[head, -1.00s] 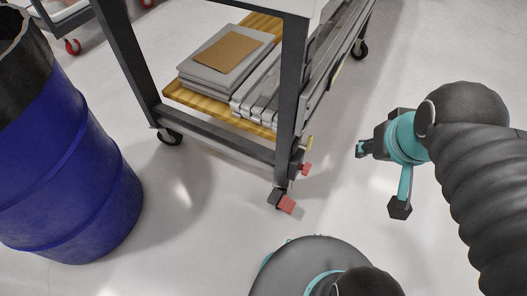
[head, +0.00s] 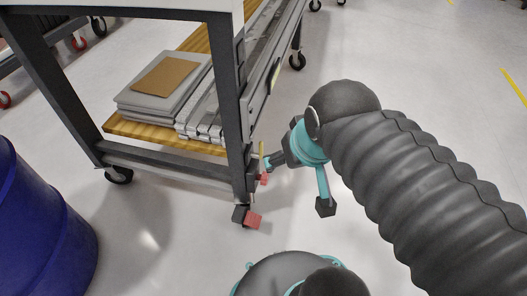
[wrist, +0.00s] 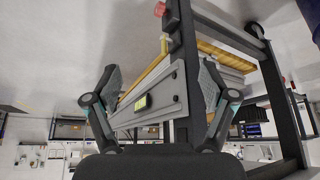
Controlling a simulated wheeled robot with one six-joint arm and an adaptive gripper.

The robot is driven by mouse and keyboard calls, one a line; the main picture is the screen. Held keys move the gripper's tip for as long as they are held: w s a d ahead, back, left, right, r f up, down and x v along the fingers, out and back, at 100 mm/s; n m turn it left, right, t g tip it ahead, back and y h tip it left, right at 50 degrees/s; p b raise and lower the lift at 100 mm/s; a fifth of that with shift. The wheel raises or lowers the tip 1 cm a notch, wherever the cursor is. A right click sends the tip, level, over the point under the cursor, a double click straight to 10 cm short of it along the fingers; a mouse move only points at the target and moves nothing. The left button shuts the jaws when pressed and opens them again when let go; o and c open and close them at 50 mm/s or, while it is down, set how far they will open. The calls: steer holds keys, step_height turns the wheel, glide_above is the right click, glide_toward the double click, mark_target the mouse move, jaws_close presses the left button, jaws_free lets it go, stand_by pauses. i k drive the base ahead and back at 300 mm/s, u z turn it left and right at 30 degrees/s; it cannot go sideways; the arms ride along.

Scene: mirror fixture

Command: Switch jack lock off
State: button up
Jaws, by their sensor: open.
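The fixture cart's dark front leg (head: 236,110) carries a small red part (head: 263,179), a yellow handle (head: 262,150) just above it, and a larger red pedal (head: 253,219) at its foot. I cannot tell which of these is the jack lock. My gripper (head: 270,161) is close to the leg's right side, by the yellow handle and small red part; contact cannot be made out. In the wrist view my gripper (wrist: 161,70) is open, its fingers spread with nothing held. A yellow piece (wrist: 164,45) and a red piece (wrist: 160,9) show beyond the fingers.
The cart's wooden shelf (head: 123,129) holds grey plates and metal bars. A blue drum (head: 45,225) stands at lower left. A wheel (head: 119,175) is under the cart's left leg. The floor to the right is clear.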

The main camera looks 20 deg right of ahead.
mark_target(261, 151)
steer(key=u, duration=1.6)
steer(key=k, duration=1.1)
steer(key=z, duration=1.3)
steer(key=i, duration=0.5)
